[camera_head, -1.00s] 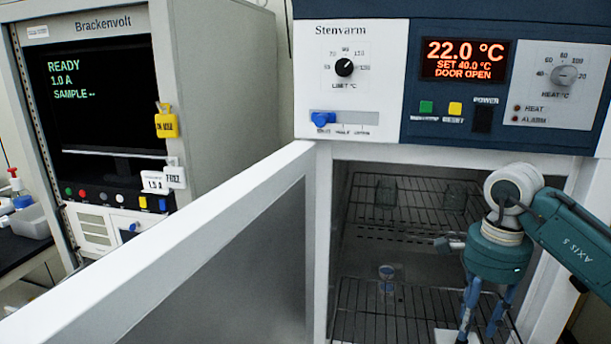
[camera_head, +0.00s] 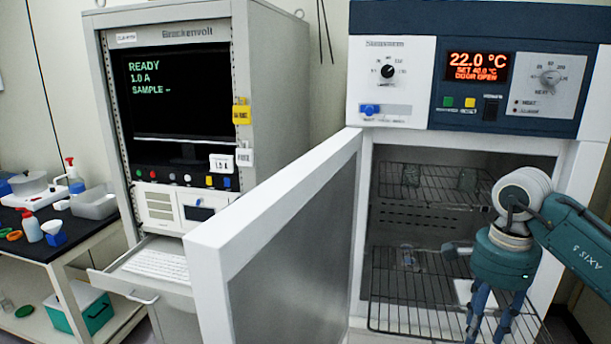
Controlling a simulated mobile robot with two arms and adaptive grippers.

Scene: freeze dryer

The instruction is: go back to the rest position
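My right gripper (camera_head: 492,322) comes in from the right and points down in front of the oven opening. Its two blue fingers stand apart, with nothing seen between them; the tips are near the picture's lower edge. The oven (camera_head: 392,75) has its door (camera_head: 285,235) swung open to the left, and its display reads DOOR OPEN. A small clear vessel (camera_head: 408,258) and a white flat piece (camera_head: 463,291) are at the lower wire rack (camera_head: 400,318). My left gripper is not in view.
Two glass vessels (camera_head: 411,175) stand on the upper rack. The Brackenvolt cabinet (camera_head: 270,90) stands left of the oven, with a keyboard drawer (camera_head: 150,275) out. A bench (camera_head: 70,248) with bottles and trays is at far left. The open door juts forward between cabinet and oven.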

